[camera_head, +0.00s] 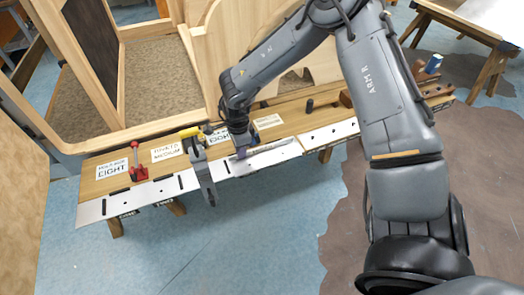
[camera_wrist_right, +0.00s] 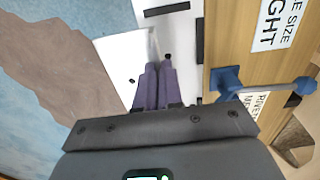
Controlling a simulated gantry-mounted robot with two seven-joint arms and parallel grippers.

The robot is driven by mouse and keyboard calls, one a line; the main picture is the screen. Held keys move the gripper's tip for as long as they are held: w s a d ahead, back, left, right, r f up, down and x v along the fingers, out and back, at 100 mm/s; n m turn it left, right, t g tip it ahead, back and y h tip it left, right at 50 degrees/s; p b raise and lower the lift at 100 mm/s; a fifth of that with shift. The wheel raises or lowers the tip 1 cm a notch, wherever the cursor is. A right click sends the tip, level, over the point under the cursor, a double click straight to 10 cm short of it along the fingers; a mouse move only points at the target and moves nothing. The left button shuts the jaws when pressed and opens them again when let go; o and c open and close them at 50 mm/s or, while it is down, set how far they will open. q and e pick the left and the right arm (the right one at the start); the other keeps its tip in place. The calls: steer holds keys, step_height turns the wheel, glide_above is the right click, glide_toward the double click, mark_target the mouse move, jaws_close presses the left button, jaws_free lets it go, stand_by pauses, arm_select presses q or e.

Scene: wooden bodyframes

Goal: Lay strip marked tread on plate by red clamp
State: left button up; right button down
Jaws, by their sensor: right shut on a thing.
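The red clamp (camera_head: 138,168) stands near the left end of the bench, beside a printed card. A pale slotted plate (camera_head: 97,210) runs along the bench's front edge below it. My right gripper (camera_head: 243,152) is low over the front edge, well to the right of the red clamp. In the right wrist view its purple fingers (camera_wrist_right: 156,86) are shut together on a thin pale piece. It appears to be the pale strip (camera_head: 272,147), which lies along the plate's line in the head view. No tread mark is readable. My left gripper is not in view.
A yellow clamp (camera_head: 191,132) with a grey shape (camera_head: 204,174) in front stands between the red clamp and my right gripper. A blue clamp (camera_wrist_right: 229,82) is close beside my right fingers. Printed cards (camera_head: 168,152) lie on the bench; wooden frames stand behind.

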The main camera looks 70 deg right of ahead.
steer(key=shift+r+p, duration=0.35)
steer(key=shift+r, duration=0.45)
steer(key=shift+f, duration=0.2)
